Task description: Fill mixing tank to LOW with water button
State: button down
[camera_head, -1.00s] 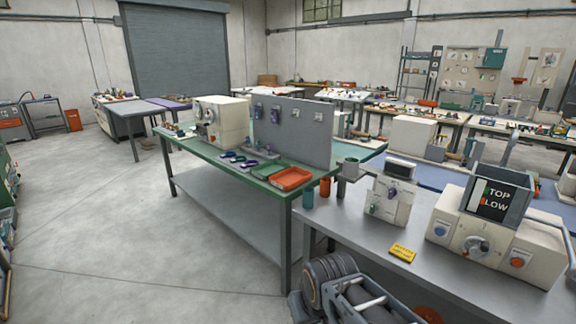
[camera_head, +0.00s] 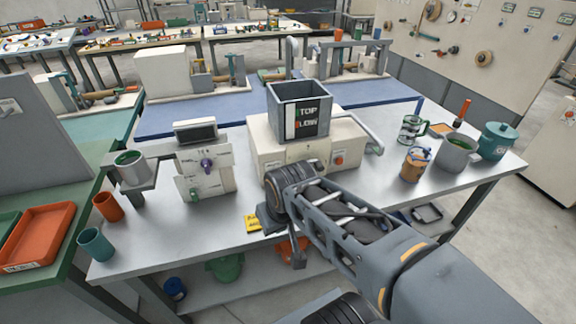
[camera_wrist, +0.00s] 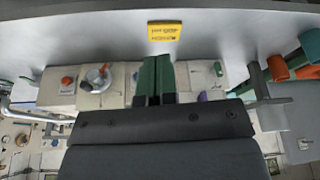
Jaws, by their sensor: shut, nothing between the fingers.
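The mixing tank (camera_head: 284,97) is a grey open-topped box on a cream machine (camera_head: 262,150). Its front bears TOP and LOW marks beside a narrow level strip (camera_head: 291,123); I cannot make out any water. An orange button (camera_head: 338,160) is on the machine's right front, and also shows at left in the upside-down wrist view (camera_wrist: 66,80). A dial (camera_wrist: 98,78) shows beside it. I cannot make out the blue button now; my arm covers that front in the head view. My gripper (camera_wrist: 155,62) is shut and empty, before the machines, touching nothing that I can see.
A second cream machine (camera_head: 218,170) with purple and green knobs stands to the left. A yellow label (camera_head: 252,222) lies on the table front. Orange (camera_head: 107,207) and teal cups (camera_head: 96,244) stand at left; jars and a grey pot (camera_head: 455,155) at right.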

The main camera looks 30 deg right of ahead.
jog(key=w+d+f+n+t+h+b, duration=0.1)
jog(key=w+d+f+n+t+b, duration=0.25)
jog(key=w+d+n+b, duration=0.3)
jog(key=w+d+f+n+t+h+b, duration=0.25)
jog(key=w+d+n+t, duration=0.25)
jog(key=w+n, duration=0.35)
jog(key=f+n+y+b, duration=0.2)
jog(key=f+n+y, duration=0.1)
jog(key=n, duration=0.3)
jog(key=w+a+f+n+t+y+b, duration=0.1)
jog(key=f+n+y+b, duration=0.2)
jog(key=n, duration=0.3)
jog(key=w+f+n+t+y+b, duration=0.1)
jog(key=f+n+y+b, duration=0.1)
jog(key=n+y, duration=0.3)
jog(key=shift+a+f+n, duration=0.15)
jog(key=shift+f+n, duration=0.25)
jog(key=shift+n, duration=0.3)
jog(key=shift+s+a+f+n+g+y+b, duration=0.2)
jog(key=shift+s+n+y, duration=0.1)
jog(key=shift+n+y, duration=0.25)
jog(key=shift+s+a+f+n+g+y+b, duration=0.15)
jog(key=shift+s+n+y+b, duration=0.1)
jog(key=shift+n+y, duration=0.25)
jog(key=shift+d, duration=0.1)
